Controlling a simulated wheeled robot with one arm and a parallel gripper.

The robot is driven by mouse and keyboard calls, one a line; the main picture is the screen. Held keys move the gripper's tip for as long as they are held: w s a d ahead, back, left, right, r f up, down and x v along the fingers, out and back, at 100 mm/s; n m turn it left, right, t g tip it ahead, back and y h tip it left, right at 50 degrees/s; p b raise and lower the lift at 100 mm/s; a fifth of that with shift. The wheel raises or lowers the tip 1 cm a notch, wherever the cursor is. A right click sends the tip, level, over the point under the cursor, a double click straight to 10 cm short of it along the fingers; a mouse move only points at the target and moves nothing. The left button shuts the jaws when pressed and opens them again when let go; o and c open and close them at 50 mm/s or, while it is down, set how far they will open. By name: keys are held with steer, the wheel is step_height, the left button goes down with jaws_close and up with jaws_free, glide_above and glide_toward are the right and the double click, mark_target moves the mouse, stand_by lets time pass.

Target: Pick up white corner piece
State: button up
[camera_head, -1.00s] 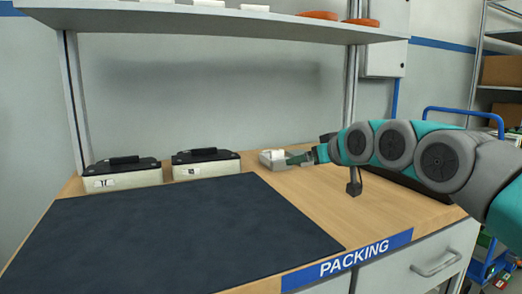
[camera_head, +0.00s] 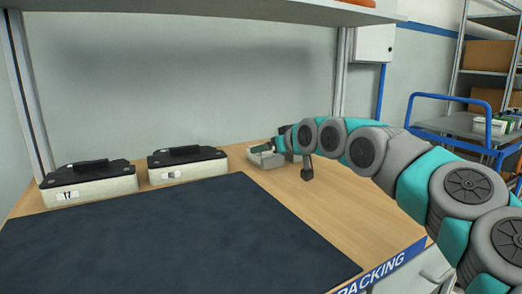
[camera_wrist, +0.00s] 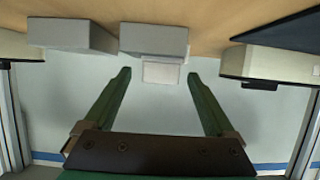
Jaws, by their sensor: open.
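A small white piece (camera_wrist: 162,72) shows in the wrist view at the edge of a light grey bin (camera_wrist: 155,40). I take it for the white corner piece; its full shape is not clear. My gripper (camera_wrist: 159,76) is open, with one green finger on each side of the piece and a gap to both. In the head view my gripper (camera_head: 262,149) is over the grey bin (camera_head: 268,161) at the back of the bench and mostly covers the piece. I cannot tell whether the fingers touch the bin.
A second grey bin (camera_wrist: 70,35) stands beside the first. Two black-lidded cases (camera_head: 90,184) (camera_head: 187,165) stand left of the bins. A dark mat (camera_head: 180,235) covers the front of the bench (camera_head: 345,205). A shelf (camera_head: 200,8) runs above.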

steer(key=shift+w+a+f, duration=0.25)
steer(key=shift+w+a, duration=0.15)
steer(key=shift+w, duration=0.1)
jaws_close()
stand_by(0.5)
steer(key=shift+r, duration=0.2)
